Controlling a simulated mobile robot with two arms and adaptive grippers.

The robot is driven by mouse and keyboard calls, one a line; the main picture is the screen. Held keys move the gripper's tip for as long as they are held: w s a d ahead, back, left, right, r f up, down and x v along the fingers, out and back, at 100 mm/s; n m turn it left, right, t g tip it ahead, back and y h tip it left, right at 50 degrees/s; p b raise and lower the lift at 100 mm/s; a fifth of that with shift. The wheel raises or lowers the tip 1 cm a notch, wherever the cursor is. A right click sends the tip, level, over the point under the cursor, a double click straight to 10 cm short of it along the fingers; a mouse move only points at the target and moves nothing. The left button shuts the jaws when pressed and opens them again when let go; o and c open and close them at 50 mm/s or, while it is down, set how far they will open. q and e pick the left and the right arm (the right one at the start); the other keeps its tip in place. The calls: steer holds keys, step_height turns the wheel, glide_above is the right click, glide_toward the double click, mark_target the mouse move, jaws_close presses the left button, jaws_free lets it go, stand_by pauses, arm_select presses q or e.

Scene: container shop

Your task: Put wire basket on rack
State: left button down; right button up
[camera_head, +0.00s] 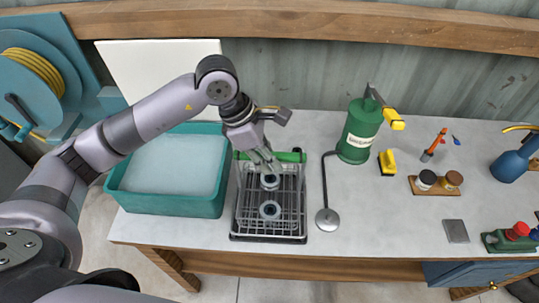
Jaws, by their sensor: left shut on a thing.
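The wire basket (251,219) is a grey wire frame with a green bar (290,157) along its far top edge. Two round dark parts with pale centres (270,210) lie inside it. It is over a dark rack or tray (268,238) on the bench; I cannot tell whether it rests on it or hangs just above. My left gripper (266,162) reaches down from above and is shut on the basket at its far green bar. The fingertips partly hide the bar. My right gripper is not in view.
A teal tub (172,208) stands close to the left of the basket.

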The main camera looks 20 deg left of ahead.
arm_select(q)
steer(key=shift+f, duration=0.15)
steer(key=c, duration=1.6)
jaws_free()
steer(key=shift+o, duration=0.2)
